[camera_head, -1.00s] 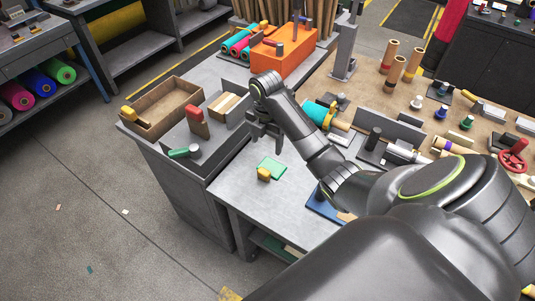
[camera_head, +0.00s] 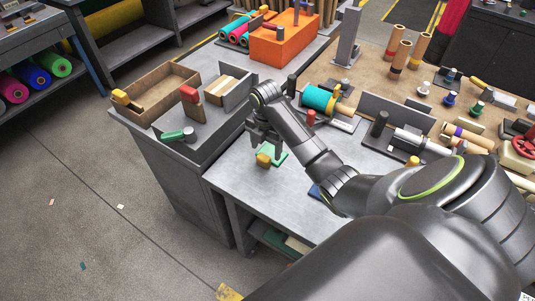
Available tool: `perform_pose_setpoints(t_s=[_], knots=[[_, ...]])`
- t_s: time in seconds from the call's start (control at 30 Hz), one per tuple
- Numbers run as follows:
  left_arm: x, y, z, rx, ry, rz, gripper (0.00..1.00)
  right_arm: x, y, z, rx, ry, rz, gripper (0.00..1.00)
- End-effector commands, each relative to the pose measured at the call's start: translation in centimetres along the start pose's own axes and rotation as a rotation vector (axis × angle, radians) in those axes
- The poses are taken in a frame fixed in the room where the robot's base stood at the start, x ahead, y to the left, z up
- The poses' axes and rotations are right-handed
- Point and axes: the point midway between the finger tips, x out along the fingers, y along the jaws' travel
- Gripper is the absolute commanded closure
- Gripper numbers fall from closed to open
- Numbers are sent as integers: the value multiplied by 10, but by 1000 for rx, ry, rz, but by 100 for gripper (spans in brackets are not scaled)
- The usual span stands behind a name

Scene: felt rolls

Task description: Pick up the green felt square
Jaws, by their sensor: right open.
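The green felt square (camera_head: 281,158) lies flat on the grey metal table (camera_head: 235,180), near its left end. A small yellow-topped object (camera_head: 263,160) stands at its front left edge, in front of part of it. My right gripper (camera_head: 266,150) points down with its jaws open over the square and hides part of it. I cannot tell whether the fingertips touch the square. My left gripper is out of view.
A grey bench on the left holds a cardboard tray (camera_head: 127,104), a red-topped block (camera_head: 190,95) and a green-handled tool (camera_head: 174,135). A teal roll (camera_head: 320,99) and an orange box (camera_head: 266,45) stand behind my arm. The table's front is clear.

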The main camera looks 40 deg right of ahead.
Motion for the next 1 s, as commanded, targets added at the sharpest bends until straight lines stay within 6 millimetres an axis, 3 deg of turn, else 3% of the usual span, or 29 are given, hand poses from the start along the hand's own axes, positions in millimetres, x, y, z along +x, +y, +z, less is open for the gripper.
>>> perform_pose_setpoints(t_s=[0.2, 0.47, 0.9, 1.0], knots=[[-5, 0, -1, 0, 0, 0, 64, 26, 1, 1, 0, 0, -1, 34], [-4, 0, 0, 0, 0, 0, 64, 30, 1, 1, -1, -1, 0, 34], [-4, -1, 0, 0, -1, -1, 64, 29, 1, 1, -1, -1, 0, 89], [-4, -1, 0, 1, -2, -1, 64, 29, 1, 1, -1, -1, 1, 92]])
